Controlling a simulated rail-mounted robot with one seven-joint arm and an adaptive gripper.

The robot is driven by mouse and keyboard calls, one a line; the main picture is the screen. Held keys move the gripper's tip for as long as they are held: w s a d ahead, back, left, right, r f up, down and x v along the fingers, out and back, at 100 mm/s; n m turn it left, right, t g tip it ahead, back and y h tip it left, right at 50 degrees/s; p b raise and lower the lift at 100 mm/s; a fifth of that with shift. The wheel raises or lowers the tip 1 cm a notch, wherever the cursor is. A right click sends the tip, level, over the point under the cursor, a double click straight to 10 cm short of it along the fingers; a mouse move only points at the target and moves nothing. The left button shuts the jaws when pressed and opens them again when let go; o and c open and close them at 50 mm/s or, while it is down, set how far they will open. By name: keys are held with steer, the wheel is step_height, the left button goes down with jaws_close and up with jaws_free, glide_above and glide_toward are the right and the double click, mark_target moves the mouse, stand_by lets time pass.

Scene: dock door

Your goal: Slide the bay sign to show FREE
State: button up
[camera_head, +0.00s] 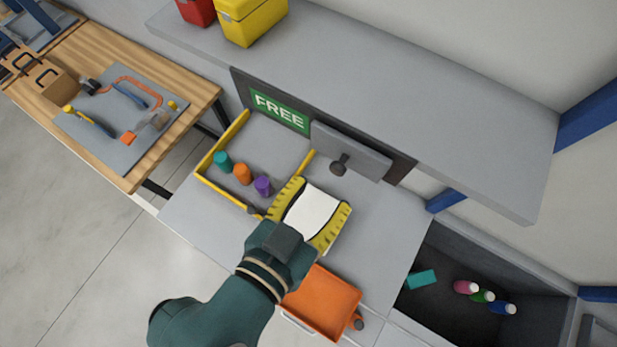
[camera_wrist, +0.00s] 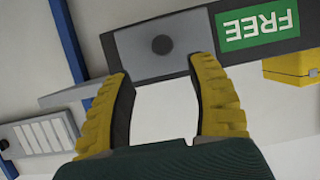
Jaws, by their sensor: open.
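The bay sign's green panel (camera_head: 280,110) reads FREE in white and is uncovered at the left of the dark backing; it also shows upside down in the wrist view (camera_wrist: 257,25). The grey sliding cover (camera_head: 350,151) with a dark round knob (camera_head: 339,163) stands to the right of the green panel, over the other part of the backing. In the wrist view the cover (camera_wrist: 190,45) and knob (camera_wrist: 162,45) lie beyond the fingertips. My gripper (camera_head: 318,212) has yellow ribbed fingers spread apart and empty, in front of and below the knob, apart from it. It also shows in the wrist view (camera_wrist: 160,70).
A yellow-edged tray (camera_head: 222,141) holds teal, orange and purple pieces left of my gripper. An orange tray (camera_head: 322,301) lies nearer. A dark bin (camera_head: 450,250) with several bottles is at right. A grey shelf (camera_head: 380,95) overhangs the sign, bearing red and yellow boxes.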

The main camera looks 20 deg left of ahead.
steer(key=v, duration=0.3)
steer(key=shift+s+r, duration=0.2)
steer(key=shift+s, duration=0.15)
